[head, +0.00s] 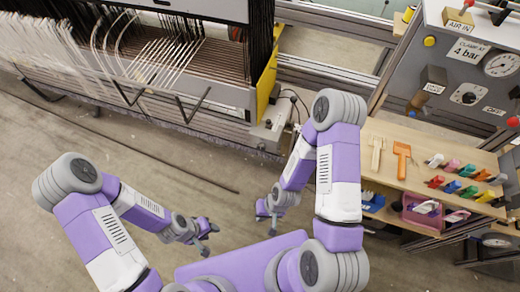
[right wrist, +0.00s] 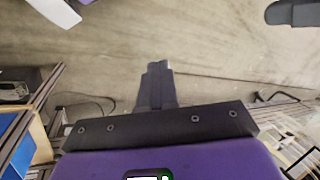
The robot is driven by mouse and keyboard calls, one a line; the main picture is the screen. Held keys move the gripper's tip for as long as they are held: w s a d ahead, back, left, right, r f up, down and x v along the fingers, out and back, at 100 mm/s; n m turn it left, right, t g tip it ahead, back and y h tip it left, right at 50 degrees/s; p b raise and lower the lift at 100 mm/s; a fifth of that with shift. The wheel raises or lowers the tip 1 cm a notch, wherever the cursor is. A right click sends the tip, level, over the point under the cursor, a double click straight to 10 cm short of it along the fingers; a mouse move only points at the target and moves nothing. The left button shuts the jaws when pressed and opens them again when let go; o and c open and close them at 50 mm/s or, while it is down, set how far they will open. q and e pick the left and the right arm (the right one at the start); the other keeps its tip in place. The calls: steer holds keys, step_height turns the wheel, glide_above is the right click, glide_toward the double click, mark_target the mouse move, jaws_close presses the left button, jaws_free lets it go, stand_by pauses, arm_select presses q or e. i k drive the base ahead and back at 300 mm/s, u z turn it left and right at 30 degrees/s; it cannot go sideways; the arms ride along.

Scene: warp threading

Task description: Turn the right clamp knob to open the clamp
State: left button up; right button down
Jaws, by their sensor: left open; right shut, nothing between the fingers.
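The loom (head: 150,60) stands at the upper left, with its many pale threads and hooked wires. A grey block with a small dark knob-like part (head: 268,124) sits at the loom's right end; I cannot tell for certain that it is the right clamp knob. My right gripper (head: 271,226) hangs over the floor, well below that block and apart from it. In the right wrist view its fingers (right wrist: 157,75) are together and empty above bare floor. My left gripper (head: 208,238) is open and empty over the floor, left of the right one.
A dark rod (head: 160,164) lies on the floor, which is otherwise largely clear.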

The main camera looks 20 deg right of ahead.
mark_target(261, 147)
steer(key=z, duration=0.15)
steer(key=k, duration=0.95)
steer(key=u, duration=1.25)
steer(key=i, duration=0.8)
steer(key=z, duration=0.7)
steer(key=i, duration=0.6)
steer(key=z, duration=0.6)
